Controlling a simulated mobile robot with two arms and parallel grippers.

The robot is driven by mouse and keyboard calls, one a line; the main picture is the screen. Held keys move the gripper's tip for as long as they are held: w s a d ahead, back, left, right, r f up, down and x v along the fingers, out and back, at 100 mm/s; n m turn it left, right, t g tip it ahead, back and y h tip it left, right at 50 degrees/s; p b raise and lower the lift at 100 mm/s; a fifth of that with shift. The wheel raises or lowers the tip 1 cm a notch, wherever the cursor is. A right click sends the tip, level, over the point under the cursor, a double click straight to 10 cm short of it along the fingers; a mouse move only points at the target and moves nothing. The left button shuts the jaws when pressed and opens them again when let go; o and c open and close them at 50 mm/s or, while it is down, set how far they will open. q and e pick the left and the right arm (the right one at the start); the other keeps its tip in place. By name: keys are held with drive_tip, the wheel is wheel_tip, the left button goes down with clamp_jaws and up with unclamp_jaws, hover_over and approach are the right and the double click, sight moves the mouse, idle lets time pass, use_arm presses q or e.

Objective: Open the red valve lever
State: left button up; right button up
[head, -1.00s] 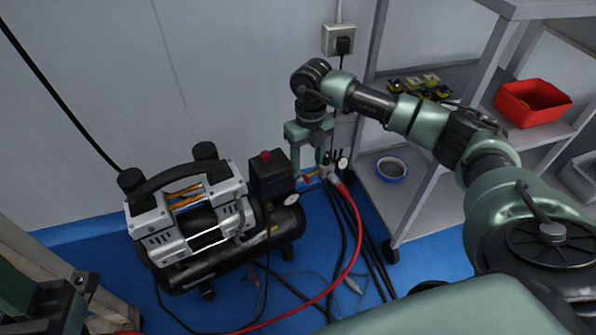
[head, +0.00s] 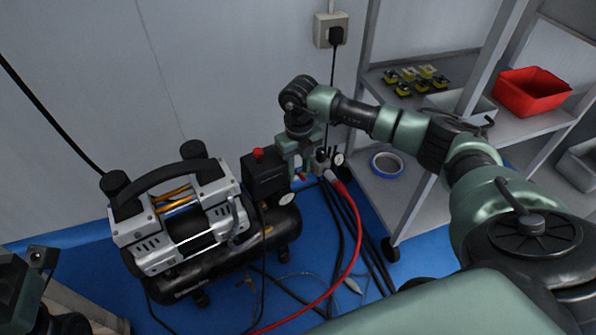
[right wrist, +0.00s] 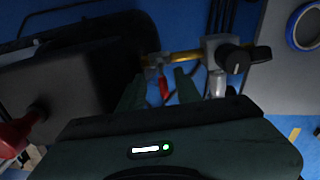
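The red valve lever (right wrist: 163,88) shows in the right wrist view, hanging below a brass pipe fitting (right wrist: 185,57). My right gripper (right wrist: 158,90) is open, with one finger on each side of the lever and a gap visible beside it. In the head view the right gripper (head: 301,172) points down beside the air compressor (head: 190,225), at its outlet fittings; it hides most of the lever there. My left gripper's fingers are not visible; only part of my left arm shows at the lower left.
A black pressure switch box (head: 265,176) with a red knob (head: 258,154) stands just left of the right gripper. A red hose (head: 354,235) and black cables run down from the fittings. A shelf with a red bin (head: 531,91) and blue tape (head: 387,165) is at right.

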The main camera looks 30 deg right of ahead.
drive_tip(key=shift+s, duration=0.2)
drive_tip(key=shift+s+d, duration=0.1)
clamp_jaws()
